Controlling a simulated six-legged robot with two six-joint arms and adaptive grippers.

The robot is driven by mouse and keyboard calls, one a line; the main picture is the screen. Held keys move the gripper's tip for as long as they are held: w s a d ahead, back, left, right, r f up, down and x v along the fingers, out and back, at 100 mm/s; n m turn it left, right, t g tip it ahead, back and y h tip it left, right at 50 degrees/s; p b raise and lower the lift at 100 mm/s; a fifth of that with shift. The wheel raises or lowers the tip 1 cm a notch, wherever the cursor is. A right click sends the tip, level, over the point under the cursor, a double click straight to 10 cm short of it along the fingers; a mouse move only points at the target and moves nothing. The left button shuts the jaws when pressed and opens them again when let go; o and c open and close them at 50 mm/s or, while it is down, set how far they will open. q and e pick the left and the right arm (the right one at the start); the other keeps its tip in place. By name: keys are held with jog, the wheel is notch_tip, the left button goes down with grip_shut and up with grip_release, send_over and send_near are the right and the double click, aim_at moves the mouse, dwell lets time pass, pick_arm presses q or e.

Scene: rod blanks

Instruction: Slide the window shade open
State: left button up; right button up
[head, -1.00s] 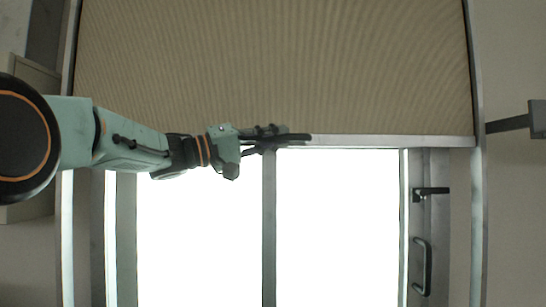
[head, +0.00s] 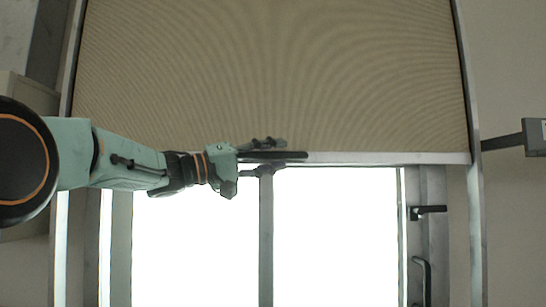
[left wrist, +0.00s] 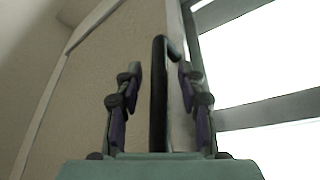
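The window shade (head: 280,80) is a tan ribbed panel covering the upper part of the window, with a pale bottom rail (head: 390,158). A black bar handle (head: 290,156) sits at this rail; in the left wrist view the handle (left wrist: 158,110) stands upright in the picture. My left gripper (head: 272,157) is open, with one finger above and one below the handle. In the left wrist view the fingers of my left gripper (left wrist: 160,85) show gaps on both sides of the handle. My right gripper is not in view.
Bright glass (head: 335,235) shows below the shade, split by a grey upright bar (head: 266,240). A black window latch (head: 428,209) and a pull handle (head: 423,280) are at lower right. A grey bracket (head: 515,138) sticks out at the right wall.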

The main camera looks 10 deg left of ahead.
pick_arm(q)
jog(key=v, duration=1.1)
jog(key=shift+a+f, duration=0.15)
jog(key=shift+a, duration=0.15)
jog(key=shift+s+a, duration=0.1)
jog(key=shift+s, duration=0.1)
jog(key=shift+a, duration=0.1)
